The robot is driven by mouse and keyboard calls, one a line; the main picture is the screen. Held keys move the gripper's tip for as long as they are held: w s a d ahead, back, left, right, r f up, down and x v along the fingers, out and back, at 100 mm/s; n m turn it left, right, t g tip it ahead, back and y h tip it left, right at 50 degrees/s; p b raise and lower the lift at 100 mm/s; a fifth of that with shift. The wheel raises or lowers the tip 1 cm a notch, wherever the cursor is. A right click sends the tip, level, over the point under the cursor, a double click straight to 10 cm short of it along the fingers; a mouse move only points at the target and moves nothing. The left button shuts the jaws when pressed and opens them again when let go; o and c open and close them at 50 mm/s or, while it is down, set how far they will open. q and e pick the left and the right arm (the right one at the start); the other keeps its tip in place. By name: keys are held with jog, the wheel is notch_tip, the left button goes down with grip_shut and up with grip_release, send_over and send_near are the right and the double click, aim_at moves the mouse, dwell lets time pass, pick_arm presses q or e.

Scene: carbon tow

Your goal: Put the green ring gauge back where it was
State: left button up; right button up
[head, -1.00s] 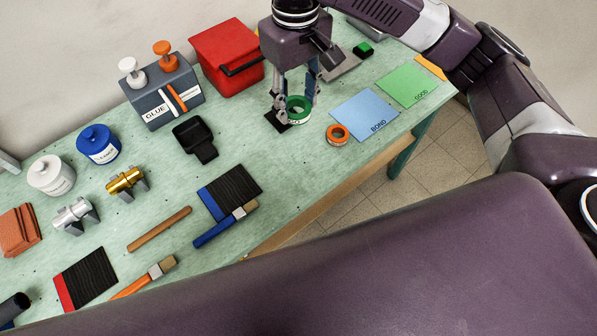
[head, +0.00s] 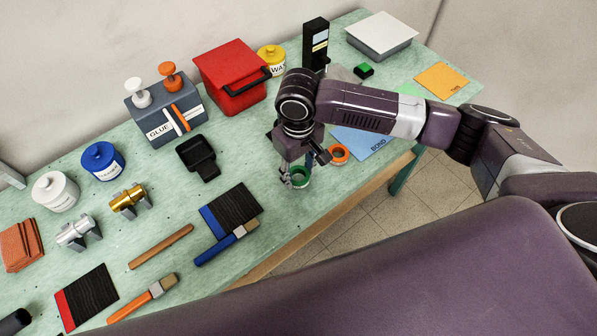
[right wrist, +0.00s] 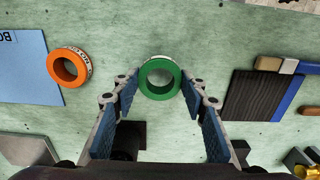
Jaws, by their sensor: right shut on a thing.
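The green ring gauge (head: 301,182) is near the table's front edge in the head view, below my right gripper (head: 296,176). In the right wrist view the green ring (right wrist: 146,82) is upper centre, between the fingertips of my right gripper (right wrist: 160,88), which is shut on it. I cannot tell if the ring touches the table. The orange ring gauge (head: 345,159) lies to the right, beside the blue BOND card (head: 350,138); it also shows in the right wrist view (right wrist: 53,68). My left gripper is not in view.
A black swatch with a blue edge (head: 236,208) and a blue brush (head: 215,249) lie left of the ring. A black tray (head: 197,155) and a red bin (head: 228,75) stand behind. My right arm covers part of the cards.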

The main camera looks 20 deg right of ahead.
jog(key=shift+f, duration=0.65)
jog(key=o, duration=1.2)
jog(key=shift+f, duration=0.1)
notch_tip(320, 180, up, 12)
jog(key=b, duration=0.1)
jog(key=shift+b, duration=0.4)
